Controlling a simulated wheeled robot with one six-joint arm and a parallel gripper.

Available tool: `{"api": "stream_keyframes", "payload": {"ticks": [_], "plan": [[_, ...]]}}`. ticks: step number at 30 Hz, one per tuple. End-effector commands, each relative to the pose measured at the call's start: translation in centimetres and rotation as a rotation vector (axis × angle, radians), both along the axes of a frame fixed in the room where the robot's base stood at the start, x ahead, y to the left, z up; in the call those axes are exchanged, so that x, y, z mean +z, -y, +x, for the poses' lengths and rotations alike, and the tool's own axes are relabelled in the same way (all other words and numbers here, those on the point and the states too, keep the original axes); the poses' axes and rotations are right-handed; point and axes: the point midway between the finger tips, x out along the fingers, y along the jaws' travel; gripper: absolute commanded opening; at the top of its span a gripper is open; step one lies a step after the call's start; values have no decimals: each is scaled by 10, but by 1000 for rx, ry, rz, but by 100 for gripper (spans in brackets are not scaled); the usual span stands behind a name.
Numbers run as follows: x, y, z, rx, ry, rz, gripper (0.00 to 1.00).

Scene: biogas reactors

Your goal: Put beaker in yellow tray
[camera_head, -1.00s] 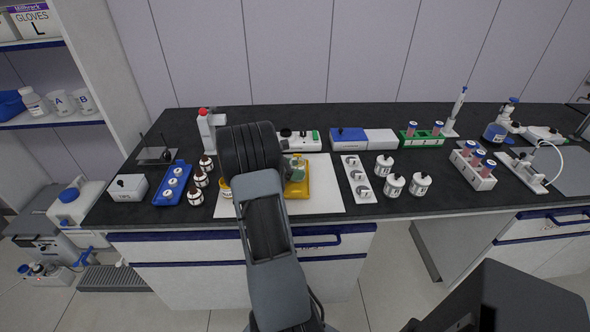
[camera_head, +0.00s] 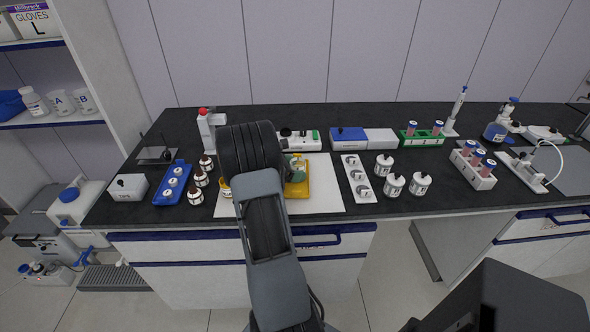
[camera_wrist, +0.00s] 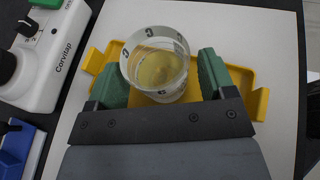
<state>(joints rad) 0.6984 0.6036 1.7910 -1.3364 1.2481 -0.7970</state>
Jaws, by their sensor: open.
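The yellow tray (camera_wrist: 240,76) lies on a white mat. In the head view the tray (camera_head: 301,189) is partly hidden behind my arm. The clear glass beaker (camera_wrist: 156,62), with yellowish contents and dark markings, stands over the tray's left-middle part in the wrist view. It appears to be within the tray's outline; its base contact is hard to see. My gripper (camera_wrist: 162,82) has its green fingers apart on either side of the beaker, with a visible gap at the right finger. The beaker is mostly hidden in the head view.
A white strip with metal parts (camera_head: 357,178) and white jars (camera_head: 394,184) stand right. A Corvitap device (camera_wrist: 40,60) stands left in the wrist view.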

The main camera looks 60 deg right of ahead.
Motion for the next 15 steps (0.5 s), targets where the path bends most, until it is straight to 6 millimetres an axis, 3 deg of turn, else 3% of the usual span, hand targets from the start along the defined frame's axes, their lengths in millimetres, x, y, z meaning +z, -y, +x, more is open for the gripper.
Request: {"api": "stream_keyframes", "payload": {"ticks": [15], "plan": [[35,-69,52,5,2,-1,76]]}}
